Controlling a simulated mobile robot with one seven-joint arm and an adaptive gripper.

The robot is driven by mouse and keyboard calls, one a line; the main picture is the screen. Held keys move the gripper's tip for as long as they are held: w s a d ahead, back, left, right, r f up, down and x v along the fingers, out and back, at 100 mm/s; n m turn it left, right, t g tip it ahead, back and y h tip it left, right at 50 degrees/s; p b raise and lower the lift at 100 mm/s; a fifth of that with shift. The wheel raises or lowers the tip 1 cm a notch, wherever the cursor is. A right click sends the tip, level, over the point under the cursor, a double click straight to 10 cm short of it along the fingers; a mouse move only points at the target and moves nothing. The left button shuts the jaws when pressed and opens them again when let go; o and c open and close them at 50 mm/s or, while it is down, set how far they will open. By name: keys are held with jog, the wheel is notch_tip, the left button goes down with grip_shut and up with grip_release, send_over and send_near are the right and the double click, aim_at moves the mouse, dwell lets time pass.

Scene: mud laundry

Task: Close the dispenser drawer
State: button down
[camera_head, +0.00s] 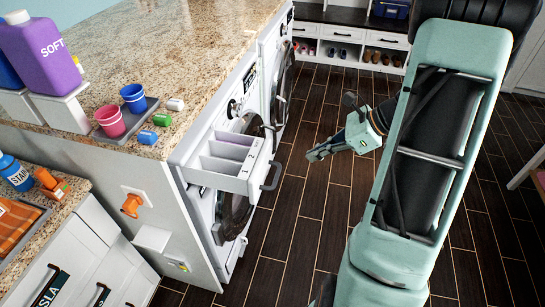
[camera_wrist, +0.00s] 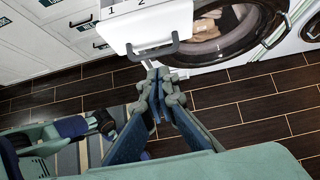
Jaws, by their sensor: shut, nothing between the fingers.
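The dispenser drawer (camera_head: 229,162) is white with several compartments and sticks out from the front of the near washer (camera_head: 222,205). A dark handle (camera_head: 272,176) is on its front face. In the wrist view the drawer front (camera_wrist: 148,27) is at the top, with the numbers 1 and 2 and the dark handle (camera_wrist: 153,48). My gripper (camera_head: 312,155) is to the right of the drawer in the head view, apart from it. In the wrist view my gripper (camera_wrist: 155,72) points toward the handle, with its fingers together and empty.
A granite counter (camera_head: 185,50) lies above the washers, with a purple SOFT bottle (camera_head: 42,55), a tray with two cups (camera_head: 122,132) and small coloured items. A second washer (camera_head: 279,75) stands beyond. The dark floor (camera_head: 300,215) before the washers is clear.

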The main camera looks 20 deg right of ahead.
aim_at(207, 152)
jog(key=x, duration=0.9)
jog(key=shift+w+a+f+p, duration=0.15)
jog(key=shift+w+a+p, duration=0.1)
jog(key=shift+p, duration=0.15)
jog(key=w+a, duration=0.1)
jog(key=a+p, duration=0.1)
jog(key=a, duration=0.1)
jog(key=shift+w, duration=0.35)
jog(key=shift+w+a+f, duration=0.15)
jog(key=shift+w+a, duration=0.1)
jog(key=shift+a, duration=0.05)
jog(key=w+a+b, duration=0.1)
jog(key=w+a, duration=0.2)
jog(key=a, duration=0.2)
jog(key=w+a, duration=0.3)
jog(key=a, duration=0.3)
jog(key=w+a+b, duration=0.1)
jog(key=w+a, duration=0.3)
jog(key=a, duration=0.2)
jog(key=shift+a+b, duration=0.1)
jog(key=shift+b, duration=0.25)
jog(key=shift+a, duration=0.1)
jog(key=shift+a+r, duration=0.1)
jog(key=shift+r, duration=0.1)
